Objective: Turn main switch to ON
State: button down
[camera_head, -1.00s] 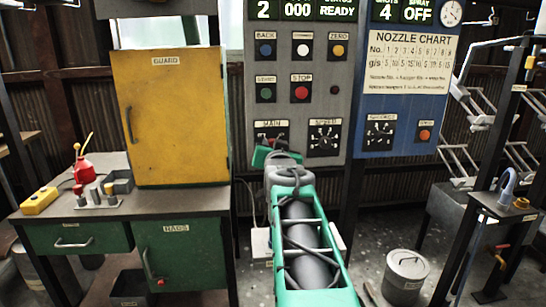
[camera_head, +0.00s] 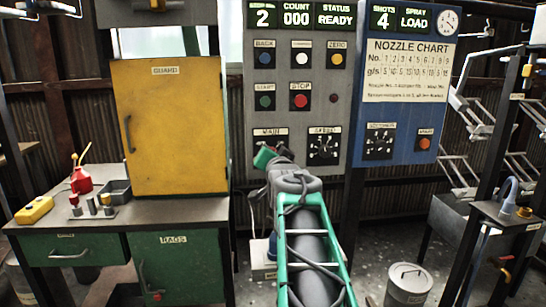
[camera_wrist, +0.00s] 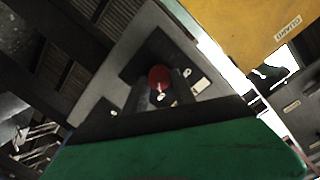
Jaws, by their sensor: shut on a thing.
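The main switch (camera_head: 270,138) is on a dark plate under the MAIN label, low at the left of the grey control panel. My gripper (camera_head: 265,155) is right in front of it and hides most of its plate. In the wrist view the switch shows a red round knob (camera_wrist: 159,77) on a black plate. My dark fingers come up on both sides of it and are shut on it. The picture is tilted, and the knob's mark and turn angle cannot be read clearly.
The SPEED dial (camera_head: 324,146) is just right of the switch. The blue panel (camera_head: 408,170) with the nozzle chart is further right; its display reads SPRAY LOAD. The yellow guard cabinet (camera_head: 170,125) is close on the left. A lidded bucket (camera_head: 408,285) stands on the floor.

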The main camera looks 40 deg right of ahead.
jog(key=c, duration=1)
grip_release()
jog(key=shift+c, duration=0.2)
jog(key=v, duration=0.7)
jog(key=shift+s+a, duration=0.25)
jog(key=shift+s, duration=0.05)
jog(key=shift+r, duration=0.15)
